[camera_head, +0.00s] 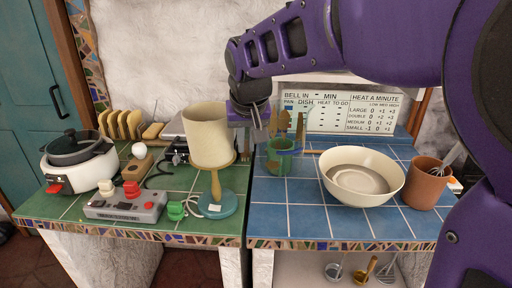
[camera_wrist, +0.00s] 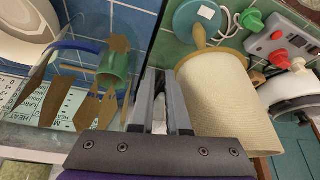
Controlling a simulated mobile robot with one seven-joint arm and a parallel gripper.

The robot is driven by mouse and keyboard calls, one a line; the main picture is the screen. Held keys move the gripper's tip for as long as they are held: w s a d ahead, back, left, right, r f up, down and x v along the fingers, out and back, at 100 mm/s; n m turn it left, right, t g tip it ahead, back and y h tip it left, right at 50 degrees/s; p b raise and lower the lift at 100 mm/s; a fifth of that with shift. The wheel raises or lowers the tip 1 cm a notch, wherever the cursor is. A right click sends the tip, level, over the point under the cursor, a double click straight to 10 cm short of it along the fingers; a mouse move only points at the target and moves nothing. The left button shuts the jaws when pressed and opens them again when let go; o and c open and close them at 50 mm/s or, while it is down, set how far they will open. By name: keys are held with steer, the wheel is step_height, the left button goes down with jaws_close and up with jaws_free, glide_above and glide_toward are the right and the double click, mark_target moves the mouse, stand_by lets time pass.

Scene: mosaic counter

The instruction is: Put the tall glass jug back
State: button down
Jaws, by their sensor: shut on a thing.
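The tall glass jug (camera_head: 268,122) is clear and hard to make out. It hangs at my gripper (camera_head: 255,112) above the back of the counter, near the joint between the green and blue tiles. In the wrist view, the jug (camera_wrist: 75,78) shows as a see-through shape left of my gripper (camera_wrist: 163,105), with brown flat shapes seen in or through it. The fingers are close together on part of it; the exact contact is hidden. A green cup (camera_head: 283,160) stands on the blue tiles behind or below the jug.
A cream lamp (camera_head: 209,137) stands close left of my gripper. A cream bowl (camera_head: 361,174) and terracotta pot (camera_head: 428,183) are on the right. A lettered board (camera_head: 342,112) stands at the back. The front blue tiles (camera_head: 310,222) are clear.

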step_height(320, 180, down, 12)
steer(key=b, duration=0.2)
steer(key=shift+f, duration=0.25)
steer(key=shift+f, duration=0.1)
steer(key=shift+f, duration=0.15)
steer(key=c, duration=0.9)
jaws_free()
